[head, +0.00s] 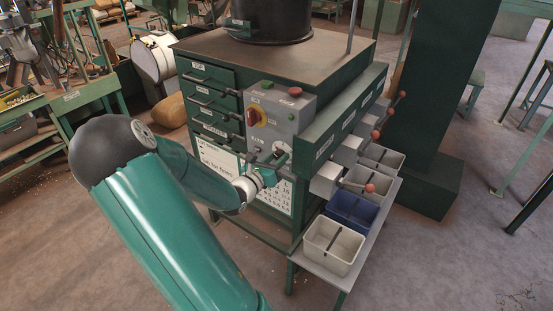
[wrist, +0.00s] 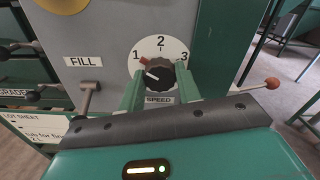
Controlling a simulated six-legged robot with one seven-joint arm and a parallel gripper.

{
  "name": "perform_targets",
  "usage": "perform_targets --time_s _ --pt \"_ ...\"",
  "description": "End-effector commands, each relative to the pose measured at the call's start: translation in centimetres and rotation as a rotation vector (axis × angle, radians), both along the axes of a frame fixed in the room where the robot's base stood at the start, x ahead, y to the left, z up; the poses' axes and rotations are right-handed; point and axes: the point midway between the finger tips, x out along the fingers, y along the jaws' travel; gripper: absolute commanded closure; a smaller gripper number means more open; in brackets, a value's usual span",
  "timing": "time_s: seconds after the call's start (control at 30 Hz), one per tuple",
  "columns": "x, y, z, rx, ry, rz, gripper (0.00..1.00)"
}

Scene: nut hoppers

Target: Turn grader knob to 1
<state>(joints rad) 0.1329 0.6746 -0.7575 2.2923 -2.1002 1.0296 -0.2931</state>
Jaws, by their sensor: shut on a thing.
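The black knob (wrist: 160,76) sits on a white dial (wrist: 160,45) marked 1, 2 and 3, with a SPEED label (wrist: 159,100) below it, on a grey control box. My gripper (wrist: 160,80) is shut on the knob, one green finger at each side. In the head view my gripper (head: 268,172) is at the lower front of the control box (head: 279,110); the knob itself is mostly hidden there, with part of the white dial (head: 283,149) showing.
A FILL label (wrist: 83,61) and a small grey lever (wrist: 89,90) are left of the dial. A red-and-yellow switch (head: 257,116) is higher on the box. Drawers with black handles (head: 208,103) are at left. Red-knobbed levers (head: 369,188) and bins (head: 333,245) are at right.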

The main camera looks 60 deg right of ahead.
Motion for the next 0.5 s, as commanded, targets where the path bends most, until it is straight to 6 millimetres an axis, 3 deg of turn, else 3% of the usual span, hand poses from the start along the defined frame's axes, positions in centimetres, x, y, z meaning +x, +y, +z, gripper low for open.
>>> perform_targets --time_s 0.07,0.37,0.5 --pt "0.0 0.1 -0.1 0.003 0.001 0.001 0.58" --pt "0.0 0.1 -0.1 0.001 0.0 0.001 0.58" --pt "0.3 1.2 -0.1 0.002 -0.001 0.003 0.58"
